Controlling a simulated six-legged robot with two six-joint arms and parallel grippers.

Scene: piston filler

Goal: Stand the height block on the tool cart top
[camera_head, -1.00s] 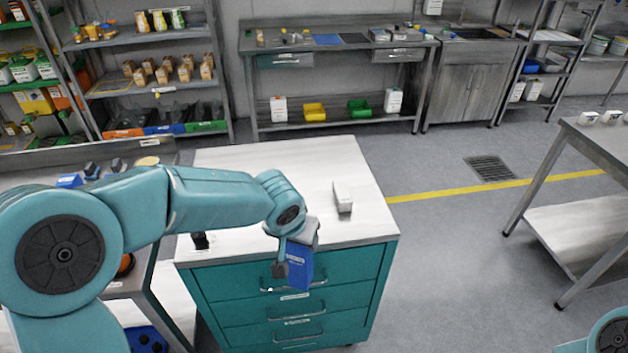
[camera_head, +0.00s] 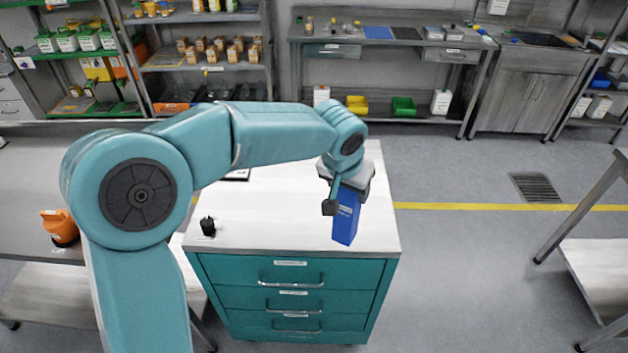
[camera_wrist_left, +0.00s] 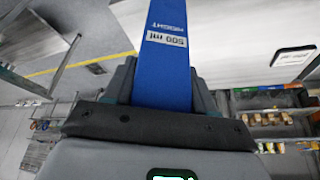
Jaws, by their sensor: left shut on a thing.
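The height block (camera_head: 345,217) is a blue upright block. In the left wrist view the height block (camera_wrist_left: 168,50) carries a white label reading "500 ml". My left gripper (camera_head: 342,195) is shut on its upper end and holds it over the front right part of the tool cart top (camera_head: 270,215). I cannot tell whether its lower end touches the white top. The tool cart has teal drawers (camera_head: 292,290) below. My right gripper is not in view.
A small black object (camera_head: 208,227) stands at the cart top's front left. An orange object (camera_head: 60,227) stands on the bench at left. Shelves (camera_head: 205,70) and a steel workbench (camera_head: 390,50) line the back. The cart top between the black object and the block is clear.

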